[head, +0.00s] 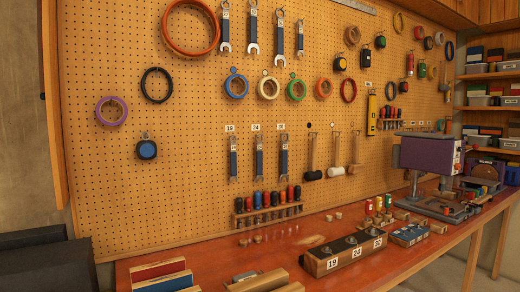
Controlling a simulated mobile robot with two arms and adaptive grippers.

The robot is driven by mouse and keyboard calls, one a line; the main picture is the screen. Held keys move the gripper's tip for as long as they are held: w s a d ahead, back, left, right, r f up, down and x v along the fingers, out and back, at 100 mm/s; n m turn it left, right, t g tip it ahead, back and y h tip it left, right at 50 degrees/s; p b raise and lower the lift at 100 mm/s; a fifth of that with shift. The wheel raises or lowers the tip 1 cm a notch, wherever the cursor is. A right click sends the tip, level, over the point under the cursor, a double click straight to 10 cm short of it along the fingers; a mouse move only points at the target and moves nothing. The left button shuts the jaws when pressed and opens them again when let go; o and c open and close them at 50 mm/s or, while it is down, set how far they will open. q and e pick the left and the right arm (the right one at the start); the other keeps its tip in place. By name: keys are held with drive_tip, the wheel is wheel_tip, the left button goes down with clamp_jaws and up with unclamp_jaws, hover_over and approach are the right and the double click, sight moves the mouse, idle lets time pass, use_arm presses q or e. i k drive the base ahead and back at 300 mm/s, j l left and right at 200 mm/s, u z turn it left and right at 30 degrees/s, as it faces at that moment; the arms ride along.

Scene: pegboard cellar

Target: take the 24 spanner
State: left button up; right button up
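The 24 spanner (259,158) hangs on the pegboard, blue-handled, under a small white tag reading 24. It is the middle one of three similar spanners. The spanner tagged 19 (233,160) hangs to its left and another spanner (284,157) hangs to its right, its tag too small to read surely. A wooden block (318,269) on the bench carries labels that look like 19, 24 and 30, with dark tops. Neither of my grippers is in view.
A rack of screwdrivers (268,213) stands below the spanners. Mallets (335,165) hang to the right. The red-brown bench (220,256) runs along the board, with wooden trays (160,272) at front left and a purple-grey machine (428,155) at right.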

sight(259, 152)
drive_tip(key=i+l+z, duration=0.25)
drive_tip(key=i+l, duration=0.5)
drive_tip(key=i, duration=0.15)
